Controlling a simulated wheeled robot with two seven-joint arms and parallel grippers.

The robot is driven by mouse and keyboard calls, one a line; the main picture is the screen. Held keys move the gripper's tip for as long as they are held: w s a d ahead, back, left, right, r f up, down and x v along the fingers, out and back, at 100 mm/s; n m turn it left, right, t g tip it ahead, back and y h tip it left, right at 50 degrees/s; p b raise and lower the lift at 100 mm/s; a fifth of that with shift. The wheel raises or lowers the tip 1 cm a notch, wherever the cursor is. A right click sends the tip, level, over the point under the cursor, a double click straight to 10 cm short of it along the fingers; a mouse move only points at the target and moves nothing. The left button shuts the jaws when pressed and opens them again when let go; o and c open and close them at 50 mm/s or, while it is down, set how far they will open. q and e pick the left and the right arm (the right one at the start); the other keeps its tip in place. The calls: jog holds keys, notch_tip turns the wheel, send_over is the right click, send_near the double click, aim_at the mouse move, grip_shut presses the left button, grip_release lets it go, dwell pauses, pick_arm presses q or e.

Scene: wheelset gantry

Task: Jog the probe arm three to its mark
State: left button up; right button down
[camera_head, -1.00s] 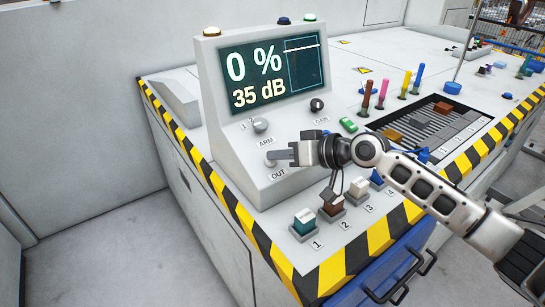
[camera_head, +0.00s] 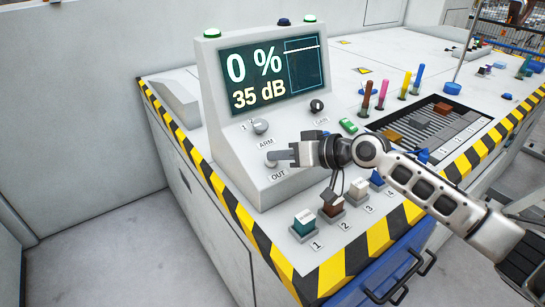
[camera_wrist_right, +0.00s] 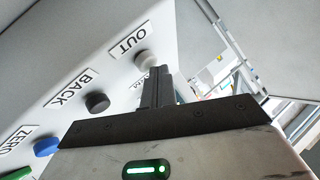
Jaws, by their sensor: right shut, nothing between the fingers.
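The grey console (camera_head: 225,150) has a screen (camera_head: 272,77) reading 0 % and 35 dB, with a white line near the top of its boxed graph. The ARM knob (camera_head: 261,126) sits below the screen, with a 1 beside it. The probe arm itself I cannot identify. My left gripper is out of view.
The GAIN knob (camera_head: 316,105) is up right. The BACK button (camera_wrist_right: 97,102) and blue ZERO button (camera_wrist_right: 46,147) are beside OUT. Several numbered coloured blocks stand in front, including the white one at 3 (camera_head: 359,187). A slatted tray (camera_head: 470,125) is at right.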

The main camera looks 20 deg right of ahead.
jog(key=shift+s+d+r+p, duration=0.1)
jog(key=shift+s+r+p, duration=0.2)
jog(key=shift+r+p, duration=0.35)
jog(key=shift+r, duration=0.1)
jog(key=shift+s+d+r+p, duration=0.1)
jog(key=shift+s+r+p, duration=0.05)
jog(key=shift+r+p, duration=0.3)
jog(key=r+p, duration=0.1)
jog(key=s+r+p, duration=0.1)
jog(key=r+p, duration=0.1)
jog(key=shift+s+d+r+p, duration=0.3)
jog(key=shift+s, duration=0.05)
dwell(0.8)
